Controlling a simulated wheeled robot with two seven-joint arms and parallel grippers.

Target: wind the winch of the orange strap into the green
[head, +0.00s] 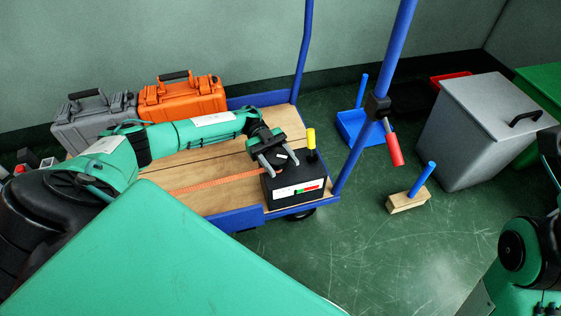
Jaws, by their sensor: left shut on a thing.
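The winch (288,197) is a black box at the front right corner of a cart's wooden deck. Its front label has white, red and green parts; a pointer is too small to make out. The orange strap (215,183) runs flat across the deck to the box's left side. A yellow handle (311,138) stands upright at the box's right. My left gripper (280,162) reaches down over the box, its fingers shut on a dark part on the winch's top, left of the yellow handle. The fingers partly hide that part. My right gripper is out of view.
A blue post with a red-gripped lever (393,150) rises right of the winch. A wooden block with a blue peg (408,201) and a grey bin (470,150) stand on the floor.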

